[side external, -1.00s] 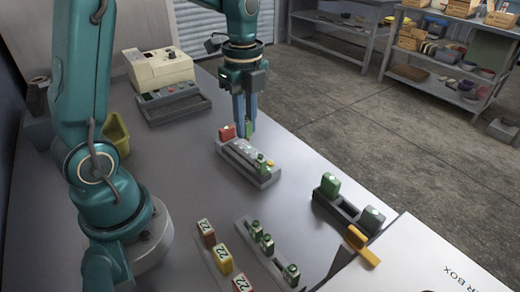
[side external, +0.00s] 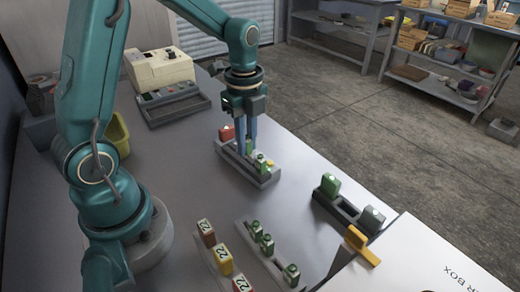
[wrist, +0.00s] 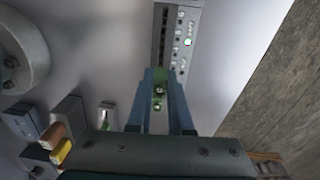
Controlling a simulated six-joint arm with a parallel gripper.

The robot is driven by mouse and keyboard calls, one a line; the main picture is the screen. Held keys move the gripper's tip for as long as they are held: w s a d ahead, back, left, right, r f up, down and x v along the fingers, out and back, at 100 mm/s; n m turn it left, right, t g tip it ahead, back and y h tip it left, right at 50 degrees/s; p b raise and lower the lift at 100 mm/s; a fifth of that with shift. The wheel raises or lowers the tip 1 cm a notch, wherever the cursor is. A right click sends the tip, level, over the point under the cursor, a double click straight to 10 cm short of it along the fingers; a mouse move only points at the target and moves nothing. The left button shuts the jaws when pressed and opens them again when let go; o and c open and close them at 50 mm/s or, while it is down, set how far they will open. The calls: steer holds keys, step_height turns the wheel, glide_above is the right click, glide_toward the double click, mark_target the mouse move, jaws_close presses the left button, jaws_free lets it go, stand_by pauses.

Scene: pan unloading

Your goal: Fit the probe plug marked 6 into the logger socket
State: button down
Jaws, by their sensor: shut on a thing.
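My gripper (side external: 248,153) points down over a long grey unit (side external: 233,169) with a pale top panel, which I take to be the logger. In the wrist view my gripper (wrist: 160,128) is shut on a small green plug (wrist: 159,92). The number on this plug is not readable, and the side view mostly hides it behind the fingers. I cannot tell whether the held plug touches the unit.
Red and yellow blocks marked 22 (side external: 224,260) and a row of green plugs (side external: 267,245) stand nearer the camera. A grey holder with a green block (side external: 330,186) is to the right. A cream instrument (side external: 160,68) and yellow bin (side external: 117,133) are behind left.

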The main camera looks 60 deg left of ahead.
steer(key=shift+f, duration=0.25)
steer(key=shift+f, duration=0.9)
stand_by(0.8)
steer(key=c, duration=0.8)
jaws_free()
steer(key=shift+o, duration=0.2)
steer(key=shift+r, duration=0.1)
